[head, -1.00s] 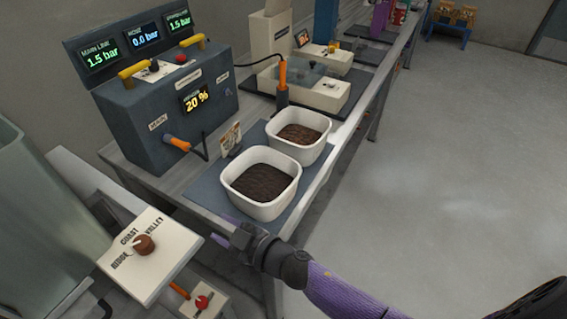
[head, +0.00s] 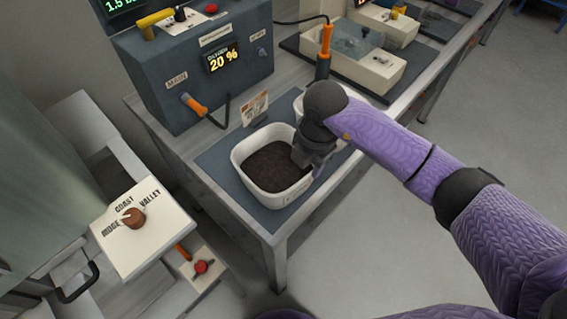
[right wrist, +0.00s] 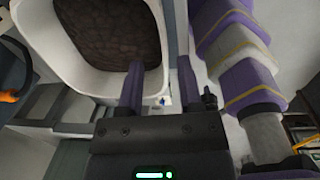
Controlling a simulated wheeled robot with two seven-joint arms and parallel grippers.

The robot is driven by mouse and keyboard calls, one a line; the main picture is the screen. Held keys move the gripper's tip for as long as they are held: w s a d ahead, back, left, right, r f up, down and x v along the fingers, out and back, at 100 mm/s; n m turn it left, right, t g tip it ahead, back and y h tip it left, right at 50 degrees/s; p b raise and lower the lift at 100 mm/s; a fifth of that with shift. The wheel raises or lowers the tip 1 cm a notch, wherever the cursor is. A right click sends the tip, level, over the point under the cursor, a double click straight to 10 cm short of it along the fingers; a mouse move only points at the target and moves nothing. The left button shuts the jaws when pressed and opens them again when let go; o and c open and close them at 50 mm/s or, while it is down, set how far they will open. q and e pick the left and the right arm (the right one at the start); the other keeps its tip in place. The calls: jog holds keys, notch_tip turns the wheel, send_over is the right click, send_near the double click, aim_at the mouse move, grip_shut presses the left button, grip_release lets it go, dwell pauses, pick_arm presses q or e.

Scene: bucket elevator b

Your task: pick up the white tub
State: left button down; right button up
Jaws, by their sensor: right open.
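A white square tub (head: 283,196) with dark soil in it stands on a dark mat (head: 222,160) near the front end of the bench. It also shows in the right wrist view (right wrist: 95,82). A second white tub (head: 298,104) behind it is mostly hidden by my right arm. My right gripper (head: 308,160) points down at the near tub's right side. In the right wrist view my right gripper (right wrist: 161,80) is open, one finger over the soil and one outside the rim, with the tub's wall between them in the picture. I cannot tell the fingers' depth. My left gripper is out of view.
A dark control box (head: 190,75) reading 20 % stands behind the mat, with a small picture card (head: 255,107) beside the tubs. A selector panel (head: 140,225) stands at the left. Open floor (head: 380,240) lies right of the bench.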

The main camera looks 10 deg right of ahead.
aim_at(300, 194)
jog(key=f, duration=0.2)
jog(key=f+b, duration=0.1)
jog(key=f, duration=0.2)
jog(key=f+b, duration=0.1)
jog(key=f, duration=0.2)
jog(key=shift+a+f, duration=0.2)
jog(key=shift+a, duration=0.15)
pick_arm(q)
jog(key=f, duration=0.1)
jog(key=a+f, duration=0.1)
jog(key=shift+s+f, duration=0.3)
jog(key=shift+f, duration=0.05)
pick_arm(e)
jog(key=shift+r, duration=0.1)
grip_shut()
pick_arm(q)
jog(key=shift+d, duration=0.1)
